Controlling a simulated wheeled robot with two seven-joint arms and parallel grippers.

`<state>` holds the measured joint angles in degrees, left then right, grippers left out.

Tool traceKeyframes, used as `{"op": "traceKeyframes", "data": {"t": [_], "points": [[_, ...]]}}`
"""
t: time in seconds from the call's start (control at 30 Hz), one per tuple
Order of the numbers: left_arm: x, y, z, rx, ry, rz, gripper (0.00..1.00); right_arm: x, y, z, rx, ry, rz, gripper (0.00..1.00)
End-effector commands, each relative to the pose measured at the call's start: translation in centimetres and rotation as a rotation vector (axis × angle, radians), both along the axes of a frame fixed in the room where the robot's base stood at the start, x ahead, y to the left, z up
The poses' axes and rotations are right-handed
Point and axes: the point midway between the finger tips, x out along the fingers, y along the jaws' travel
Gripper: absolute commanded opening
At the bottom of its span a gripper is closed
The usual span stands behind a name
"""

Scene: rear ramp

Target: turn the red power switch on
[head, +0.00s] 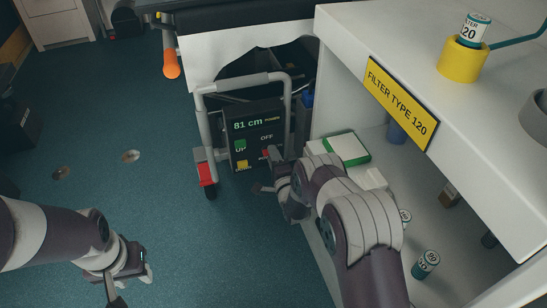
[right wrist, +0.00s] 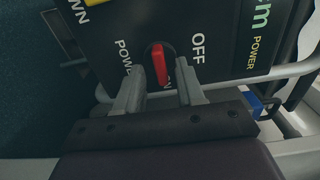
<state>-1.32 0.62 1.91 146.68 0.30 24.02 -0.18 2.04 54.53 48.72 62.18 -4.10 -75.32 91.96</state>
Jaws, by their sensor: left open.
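The red power switch (right wrist: 159,65) is a small lever on the black control panel (right wrist: 225,25). It also shows in the head view (head: 265,153), partly hidden by my right gripper (head: 271,167). In the right wrist view, my right gripper (right wrist: 158,90) is open, with one finger at each side of the lever's near end. Contact cannot be told. "OFF" is printed to the lever's right and "POWER" to its left; another label is mostly hidden near the fingers. I cannot tell the switch's setting. My left gripper (head: 132,277) is open and empty above the floor, far from the panel.
A grey tubular frame (head: 203,115) surrounds the panel, which reads 81 cm. The green UP button (head: 240,145) and yellow button (head: 242,165) are left of the switch. A white shelf unit (head: 440,110) stands close at right. The blue floor at left is mostly clear.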

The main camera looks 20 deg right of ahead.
Motion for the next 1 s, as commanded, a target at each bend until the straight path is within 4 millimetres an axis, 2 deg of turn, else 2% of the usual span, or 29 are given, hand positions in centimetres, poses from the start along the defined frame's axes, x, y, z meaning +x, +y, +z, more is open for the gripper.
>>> {"op": "traceKeyframes", "data": {"t": [0.13, 0.23, 0.5, 0.7, 1.0], "points": [[0.0, 0.0, 0.2, 0.0, 0.0, 0.0, 0.43, -0.1, 0.0, 0.1, -0.001, -0.001, 0.0, 0.38], [0.0, 0.0, 1.1, 0.0, 0.0, 0.0, 0.43, -1.3, -0.1, 0.4, -0.001, 0.002, 0.0, 0.38], [0.0, 0.0, 4.7, 0.0, 0.0, 0.0, 0.43, -8.5, -0.3, 0.6, 0.0, 0.005, 0.0, 0.38], [0.0, 0.0, 5.7, 0.0, 0.0, 0.0, 0.43, -12.0, -0.4, 0.3, 0.0, 0.001, -0.001, 0.38], [0.0, 0.0, 5.7, 0.0, 0.0, 0.0, 0.43, -12.7, -0.4, 0.0, 0.0, -0.001, 0.0, 0.38]]}}
